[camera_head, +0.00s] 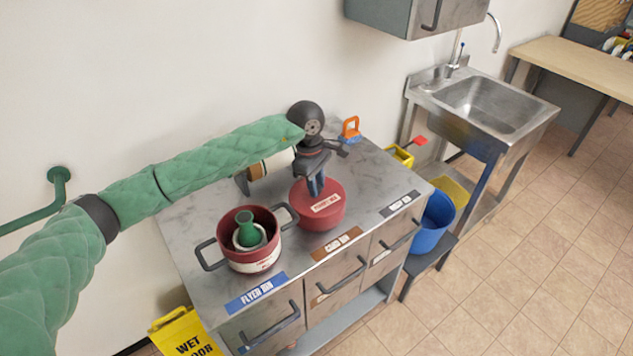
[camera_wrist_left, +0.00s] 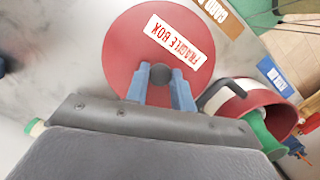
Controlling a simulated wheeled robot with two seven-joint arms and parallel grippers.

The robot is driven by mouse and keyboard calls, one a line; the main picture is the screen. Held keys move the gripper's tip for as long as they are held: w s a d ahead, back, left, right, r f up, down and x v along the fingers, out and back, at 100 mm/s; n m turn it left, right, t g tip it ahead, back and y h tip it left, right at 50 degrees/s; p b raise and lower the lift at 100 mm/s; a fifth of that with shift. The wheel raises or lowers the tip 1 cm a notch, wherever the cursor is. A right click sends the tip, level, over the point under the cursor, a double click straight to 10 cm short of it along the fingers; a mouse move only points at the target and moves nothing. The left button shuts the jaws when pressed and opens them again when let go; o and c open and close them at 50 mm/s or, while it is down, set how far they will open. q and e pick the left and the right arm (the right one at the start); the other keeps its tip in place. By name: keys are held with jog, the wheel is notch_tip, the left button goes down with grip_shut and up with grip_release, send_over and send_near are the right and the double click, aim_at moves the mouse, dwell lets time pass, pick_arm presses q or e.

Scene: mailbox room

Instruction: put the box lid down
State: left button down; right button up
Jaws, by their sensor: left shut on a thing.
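The box lid (camera_head: 333,218) is red and round, with a white label reading "FRAGILE BOX" in the left wrist view (camera_wrist_left: 125,50). It is at the counter, just right of the pot-shaped red box. My left gripper (camera_head: 316,187) comes down over the lid from above. Its blue fingers (camera_wrist_left: 161,90) are shut on the dark knob at the lid's centre. I cannot tell whether the lid touches the counter. The open red box (camera_head: 264,218) has two dark handles and holds a green vase (camera_head: 248,234) with a pale ring around it. My right gripper is not in view.
The grey counter (camera_head: 190,240) carries labelled bins along its front, including the flyer bin (camera_head: 256,291). A brush with an orange handle (camera_head: 350,128) stands at the back right. A blue bucket (camera_head: 434,225) and a steel sink (camera_head: 485,105) are further right. The counter's right part looks clear.

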pick_arm(q)
jog(key=shift+f, duration=0.3)
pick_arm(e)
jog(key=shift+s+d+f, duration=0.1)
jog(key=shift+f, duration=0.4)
pick_arm(q)
jog(key=shift+f, duration=0.1)
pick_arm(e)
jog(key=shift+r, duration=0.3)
pick_arm(q)
jog(key=c, duration=1.2)
grip_release()
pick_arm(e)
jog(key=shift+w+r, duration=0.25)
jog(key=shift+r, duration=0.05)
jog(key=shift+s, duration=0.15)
